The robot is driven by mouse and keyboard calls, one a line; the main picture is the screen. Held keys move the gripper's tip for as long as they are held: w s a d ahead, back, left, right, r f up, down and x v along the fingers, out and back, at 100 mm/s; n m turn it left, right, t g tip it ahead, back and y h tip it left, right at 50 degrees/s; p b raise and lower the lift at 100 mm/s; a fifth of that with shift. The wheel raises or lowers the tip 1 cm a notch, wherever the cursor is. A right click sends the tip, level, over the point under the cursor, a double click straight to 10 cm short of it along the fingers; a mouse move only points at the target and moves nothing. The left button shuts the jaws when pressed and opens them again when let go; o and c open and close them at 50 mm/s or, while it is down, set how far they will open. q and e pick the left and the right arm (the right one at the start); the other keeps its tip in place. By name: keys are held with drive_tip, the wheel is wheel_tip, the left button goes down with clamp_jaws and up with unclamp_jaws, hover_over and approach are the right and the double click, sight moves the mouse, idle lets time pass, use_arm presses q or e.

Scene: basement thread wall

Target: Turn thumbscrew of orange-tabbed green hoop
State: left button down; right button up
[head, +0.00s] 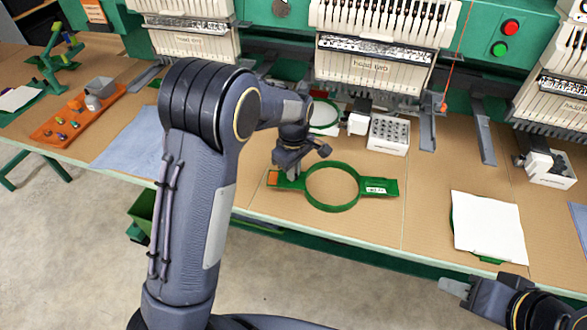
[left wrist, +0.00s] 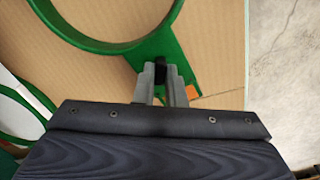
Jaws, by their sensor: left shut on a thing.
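The green hoop (head: 309,194) lies on the brown table top near its front edge. It has an orange tab (head: 273,177) at its left end and a white label at its right end. My left gripper (head: 287,172) reaches down over the hoop's left end, beside the orange tab. In the left wrist view my left gripper (left wrist: 161,80) is shut on the small black thumbscrew (left wrist: 160,72) beside the green ring, and the orange tab (left wrist: 192,92) shows just right of the fingers. My right gripper (head: 455,287) is at the lower right, away from the hoop; its finger gap is unclear.
An embroidery machine (head: 375,62) stands behind the hoop. A white box of bobbins (head: 388,135) and another green hoop (head: 324,117) lie behind. A white cloth (head: 489,225) lies to the right, an orange tray (head: 75,122) at the left. Bare table lies right of the hoop.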

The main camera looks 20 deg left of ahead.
idle(0.5)
use_arm(q)
drive_tip(key=c, duration=1.5)
unclamp_jaws()
wheel_tip(320, 180, up, 8)
drive_tip(key=shift+f, duration=0.1)
